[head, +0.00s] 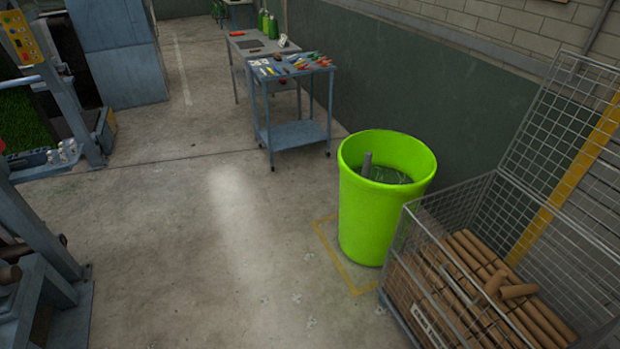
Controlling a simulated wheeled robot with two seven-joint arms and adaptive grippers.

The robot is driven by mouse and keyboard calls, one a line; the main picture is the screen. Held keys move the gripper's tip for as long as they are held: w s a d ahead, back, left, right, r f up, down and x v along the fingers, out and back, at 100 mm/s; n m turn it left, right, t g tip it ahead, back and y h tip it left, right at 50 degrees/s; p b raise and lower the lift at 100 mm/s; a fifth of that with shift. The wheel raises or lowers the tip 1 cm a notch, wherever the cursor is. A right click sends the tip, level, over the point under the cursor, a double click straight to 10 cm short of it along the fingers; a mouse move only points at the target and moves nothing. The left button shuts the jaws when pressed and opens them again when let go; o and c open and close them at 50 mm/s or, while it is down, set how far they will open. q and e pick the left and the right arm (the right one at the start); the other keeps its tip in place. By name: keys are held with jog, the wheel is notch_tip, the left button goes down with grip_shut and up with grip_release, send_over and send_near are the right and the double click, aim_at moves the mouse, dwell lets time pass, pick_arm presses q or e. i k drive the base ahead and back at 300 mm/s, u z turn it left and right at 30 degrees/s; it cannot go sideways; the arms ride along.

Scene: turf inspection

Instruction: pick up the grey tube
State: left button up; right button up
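A grey tube (367,165) stands nearly upright, slightly tilted, inside a bright green bin (374,215) right of the middle. Its upper end shows near the bin's left inner wall; its lower part goes down among dark, tangled material (392,174) in the bin. Neither of my grippers shows in the head view.
A wire mesh cage (402,240) with several brown cardboard tubes (500,290) stands close to the bin's right. A blue tool trolley (297,132) stands behind the bin, by the dark green wall. Machinery (40,225) lines the left. The middle floor (215,250) is clear.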

aim_at(366, 172)
jog(key=u, duration=0.45)
jog(key=i, duration=2.05)
jog(key=z, duration=1.2)
jog(key=i, duration=0.8)
jog(key=z, duration=1)
jog(key=i, duration=0.2)
jog(key=z, duration=0.3)
